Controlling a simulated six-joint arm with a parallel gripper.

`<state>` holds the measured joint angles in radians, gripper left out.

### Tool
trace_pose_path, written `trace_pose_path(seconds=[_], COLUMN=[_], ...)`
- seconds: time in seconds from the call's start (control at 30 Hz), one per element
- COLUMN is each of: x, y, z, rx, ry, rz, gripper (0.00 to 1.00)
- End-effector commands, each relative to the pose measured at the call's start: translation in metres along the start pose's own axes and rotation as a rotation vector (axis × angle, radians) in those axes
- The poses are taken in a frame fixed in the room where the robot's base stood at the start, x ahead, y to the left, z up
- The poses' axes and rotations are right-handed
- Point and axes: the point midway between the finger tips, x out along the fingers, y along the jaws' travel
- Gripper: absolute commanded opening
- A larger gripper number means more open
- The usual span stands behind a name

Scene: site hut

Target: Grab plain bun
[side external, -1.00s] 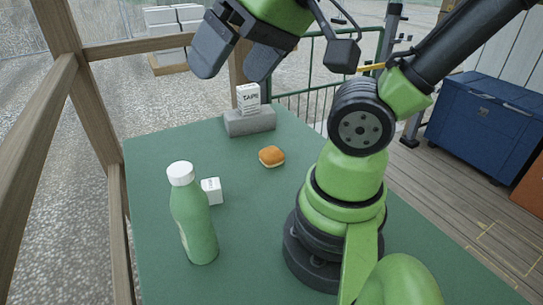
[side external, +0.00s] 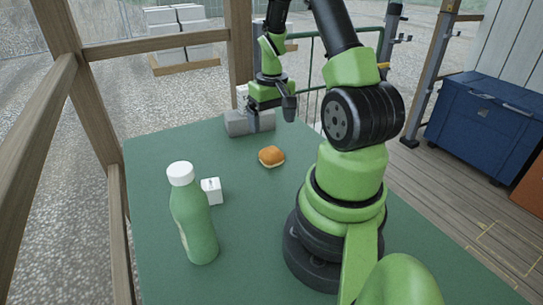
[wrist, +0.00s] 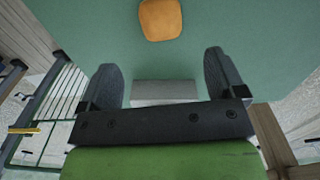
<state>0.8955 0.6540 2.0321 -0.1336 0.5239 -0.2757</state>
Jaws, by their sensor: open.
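The plain bun (side external: 271,157), with an orange-brown top and a pale lower edge, lies on the green table to the left of my arm's base. In the wrist view the bun (wrist: 160,20) is at the top edge, beyond the fingertips and roughly centred between them. My gripper (side external: 271,116) is open and empty. It hangs above the far part of the table, over or in front of the grey block, behind the bun and apart from it. Both fingers (wrist: 163,68) show in the wrist view with a wide gap between them.
The grey block (side external: 236,124) stands at the table's far end, partly hidden by my gripper; the white box there is mostly hidden. A green bottle (side external: 194,222) with a white cap and a small white box (side external: 212,191) stand at the left. Green table (side external: 245,235) nearby is clear.

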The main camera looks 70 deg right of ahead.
Motion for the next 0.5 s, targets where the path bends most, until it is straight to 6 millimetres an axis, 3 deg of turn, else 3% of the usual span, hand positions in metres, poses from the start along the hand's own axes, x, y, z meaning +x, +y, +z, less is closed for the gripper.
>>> trace_pose_path(seconds=[0.2,0.5], x=[0.033,0.061], y=[0.0,-0.001], z=[0.001,0.002], rx=[0.001,0.002], ry=[-0.008,-0.007], rz=[-0.001,-0.001], gripper=[0.89,0.89])
